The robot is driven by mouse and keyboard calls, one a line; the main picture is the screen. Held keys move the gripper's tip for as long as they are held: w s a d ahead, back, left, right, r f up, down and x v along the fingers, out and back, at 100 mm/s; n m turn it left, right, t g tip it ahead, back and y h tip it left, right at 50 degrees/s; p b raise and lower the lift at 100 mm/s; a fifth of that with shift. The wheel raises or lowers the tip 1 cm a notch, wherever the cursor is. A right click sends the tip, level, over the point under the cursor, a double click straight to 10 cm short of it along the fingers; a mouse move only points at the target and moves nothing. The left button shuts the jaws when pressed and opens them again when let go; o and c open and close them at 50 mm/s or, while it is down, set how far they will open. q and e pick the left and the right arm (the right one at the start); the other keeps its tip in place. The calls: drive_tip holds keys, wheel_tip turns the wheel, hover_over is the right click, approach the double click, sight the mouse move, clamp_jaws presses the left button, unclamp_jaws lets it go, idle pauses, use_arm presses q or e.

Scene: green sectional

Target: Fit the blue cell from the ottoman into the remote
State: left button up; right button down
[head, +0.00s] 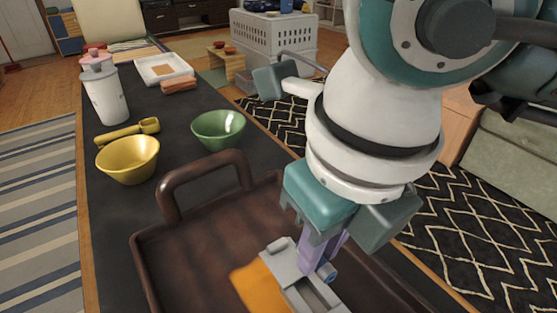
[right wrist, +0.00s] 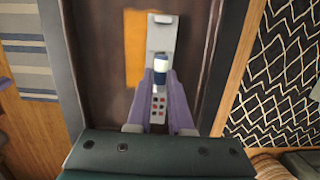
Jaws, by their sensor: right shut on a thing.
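The remote (head: 285,262) is a long grey body lying in the brown tray. In the right wrist view its plain grey end (right wrist: 160,35) is at the top, and red and dark buttons show between my fingers. My right gripper (head: 322,262) points down over the remote, its purple fingers shut on the blue cell (head: 331,276). In the right wrist view the cell (right wrist: 161,70) shows a white part and a dark blue part at the fingertips (right wrist: 161,74). It is over the remote; I cannot tell whether it touches or sits in a slot. My left gripper is not in view.
An orange flat piece (head: 257,286) lies beside the remote in the brown tray (head: 190,250), whose raised handle (head: 205,163) stands at the far side. Beyond are a yellow bowl (head: 127,160), a green bowl (head: 218,128), a yellow scoop (head: 125,132) and a white canister (head: 105,97).

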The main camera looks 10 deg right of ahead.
drive_tip(key=shift+f+b, duration=1.95)
drive_tip(key=shift+f, duration=0.25)
drive_tip(key=shift+f+b, duration=1.2)
drive_tip(key=shift+f, duration=0.2)
drive_tip(key=shift+d, duration=0.1)
drive_tip(key=c, duration=0.7)
unclamp_jaws()
drive_tip(key=shift+c, duration=0.2)
